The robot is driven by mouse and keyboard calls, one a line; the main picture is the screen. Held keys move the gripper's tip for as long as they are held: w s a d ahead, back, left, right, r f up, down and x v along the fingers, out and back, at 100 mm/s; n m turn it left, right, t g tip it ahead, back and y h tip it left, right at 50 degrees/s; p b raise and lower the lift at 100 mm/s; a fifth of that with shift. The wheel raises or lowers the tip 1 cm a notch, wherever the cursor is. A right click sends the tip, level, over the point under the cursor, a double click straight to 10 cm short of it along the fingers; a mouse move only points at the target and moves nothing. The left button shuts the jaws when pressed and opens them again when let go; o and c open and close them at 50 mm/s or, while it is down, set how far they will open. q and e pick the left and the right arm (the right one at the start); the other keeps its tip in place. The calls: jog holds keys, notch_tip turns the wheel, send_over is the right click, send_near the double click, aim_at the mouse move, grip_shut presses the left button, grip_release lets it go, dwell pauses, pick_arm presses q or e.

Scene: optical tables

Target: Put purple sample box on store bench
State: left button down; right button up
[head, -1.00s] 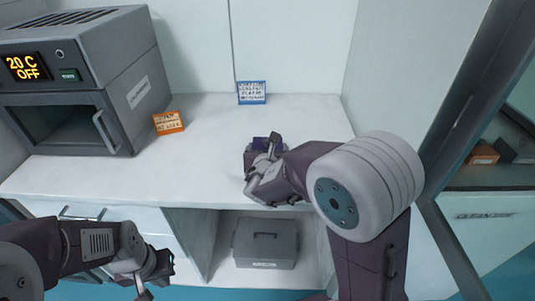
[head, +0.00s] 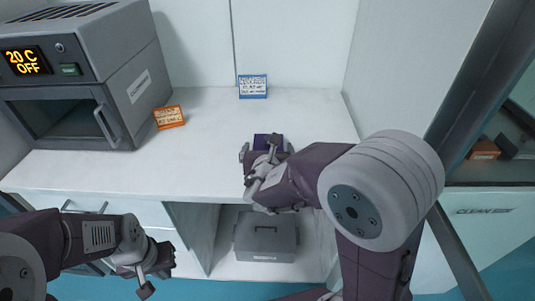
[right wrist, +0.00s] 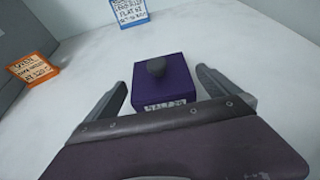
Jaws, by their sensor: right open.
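The purple sample box (right wrist: 160,85) has a dark round knob on top and a pale label on its front. It sits on the white bench (head: 205,145), and in the head view the box (head: 268,142) is partly hidden by my right gripper. My right gripper (right wrist: 162,84) is open, its fingers on either side of the box with a visible gap on each side. In the head view the right gripper (head: 265,150) is at the bench's front right. My left gripper (head: 150,278) is low at the lower left, in front of the drawers, empty, with its jaws apart.
A grey oven (head: 85,75) reading 20 C OFF stands at the left. An orange sign (head: 169,117) and a blue sign (head: 252,86) stand on the bench. A grey case (head: 265,238) sits on the shelf below. The bench middle is clear.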

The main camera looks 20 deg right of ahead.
jog(key=p+v, duration=0.1)
jog(key=v, duration=0.8)
